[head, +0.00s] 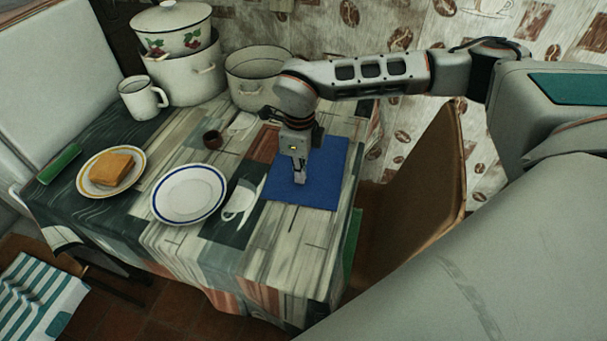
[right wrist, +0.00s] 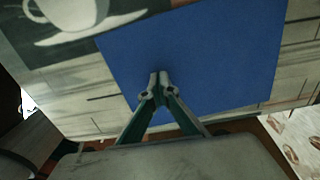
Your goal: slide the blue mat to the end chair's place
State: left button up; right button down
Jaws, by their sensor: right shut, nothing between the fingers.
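The blue mat (head: 322,177) lies flat near the right end of the table, in front of the end chair (head: 422,170). My right gripper (head: 299,178) is over the mat, pointing down, with its fingers shut and nothing between them. In the right wrist view the shut fingertips (right wrist: 158,76) show against the mat (right wrist: 215,52). The fingertips look at or just above the mat; I cannot tell whether they touch it. My left gripper is not in view.
A plate (head: 87,183) with bread (head: 111,168), a mug (head: 142,99) and enamel pots (head: 186,77) stand farther left and back. The table's front right is clear.

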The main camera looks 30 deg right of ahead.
jog(key=shift+w+d+f, duration=0.15)
jog(key=shift+w+d, duration=0.55)
jog(key=shift+d, duration=0.35)
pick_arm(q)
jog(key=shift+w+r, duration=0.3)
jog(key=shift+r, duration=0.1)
pick_arm(e)
jog(key=shift+w+d+f, duration=0.1)
jog(key=shift+w+d, duration=0.25)
jog(key=shift+d, duration=0.1)
jog(key=shift+w+r+p, duration=0.1)
jog(key=shift+r+p, duration=0.85)
jog(key=shift+r, duration=0.15)
notch_tip(320, 180, up, 2)
jog(key=shift+p, duration=0.8)
notch_tip(320, 180, up, 3)
jog(key=shift+f+p, duration=0.15)
jog(key=shift+p, duration=0.95)
jog(key=shift+r, duration=0.25)
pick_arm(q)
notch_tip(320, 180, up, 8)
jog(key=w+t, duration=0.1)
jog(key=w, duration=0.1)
pick_arm(e)
jog(key=shift+f, duration=0.1)
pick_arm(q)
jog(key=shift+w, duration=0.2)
